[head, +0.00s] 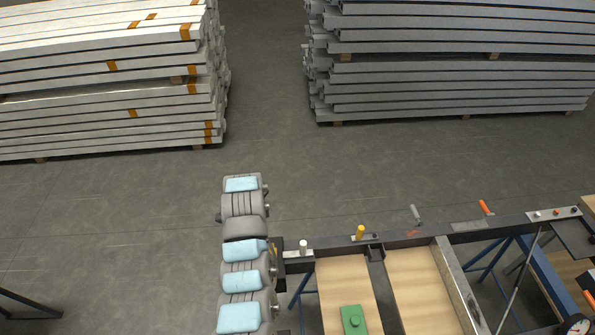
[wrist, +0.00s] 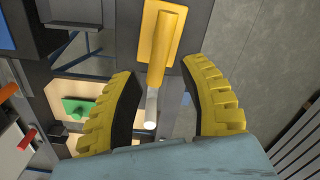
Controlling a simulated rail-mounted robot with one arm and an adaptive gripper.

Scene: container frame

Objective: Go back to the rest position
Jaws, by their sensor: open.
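My gripper (wrist: 158,68) shows in the wrist view with its two yellow ribbed fingers spread wide apart. A yellow plate with a yellow bar (wrist: 165,45) lies beyond and between the fingertips. A pale cylindrical tip (wrist: 150,110) shows below the bar, in the gap between the fingers. Neither finger visibly touches them, and I cannot tell their exact distance. In the head view my grey and light-blue arm reaches up along the left end of the frame, and the fingers are not clearly visible there.
A dark frame (head: 335,244) holds wooden panels (head: 418,285) and a green block (head: 353,320). A white peg (head: 303,247), a yellow handle (head: 360,232) and an orange handle (head: 486,207) stand along its edge. Stacked beams (head: 110,80) lie behind. The floor (head: 130,215) left is mostly clear.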

